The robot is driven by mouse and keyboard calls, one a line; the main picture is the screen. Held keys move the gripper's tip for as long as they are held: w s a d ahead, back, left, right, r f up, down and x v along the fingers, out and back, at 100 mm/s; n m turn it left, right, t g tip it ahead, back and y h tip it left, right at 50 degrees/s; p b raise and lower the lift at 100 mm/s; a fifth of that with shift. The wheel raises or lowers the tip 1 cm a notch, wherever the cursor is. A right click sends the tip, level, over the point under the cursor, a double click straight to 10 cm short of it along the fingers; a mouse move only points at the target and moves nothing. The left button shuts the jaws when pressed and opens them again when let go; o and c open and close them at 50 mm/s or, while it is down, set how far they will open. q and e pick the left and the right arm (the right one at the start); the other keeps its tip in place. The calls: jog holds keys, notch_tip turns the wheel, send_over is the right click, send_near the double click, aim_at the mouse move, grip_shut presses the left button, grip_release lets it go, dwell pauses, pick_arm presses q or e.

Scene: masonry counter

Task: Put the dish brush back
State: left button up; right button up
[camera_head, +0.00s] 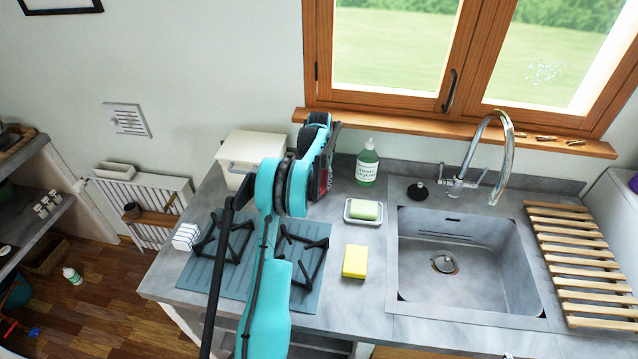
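I cannot make out a dish brush in this view. One arm of mine, taken as the left, rises from the bottom left of centre over the hob. Its far end, with my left gripper (328,160), is over the back of the counter, beside the cream box and below the window sill. The fingers are dark and largely hidden by the arm, so I cannot tell if they are open or hold something. A small black round item with a knob (417,191) stands behind the sink (462,262). My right gripper is not in view.
A soap bottle (367,165), a dish with green soap (364,211) and a yellow sponge (355,261) stand left of the sink. A tap (492,150) arches behind it. A wooden slatted rack (580,262) lies right. The hob (205,277) and cream box (247,150) are left.

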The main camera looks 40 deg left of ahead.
pick_arm(q)
jog(key=shift+f, duration=0.1)
jog(key=shift+f, duration=0.15)
jog(key=o, duration=1.1)
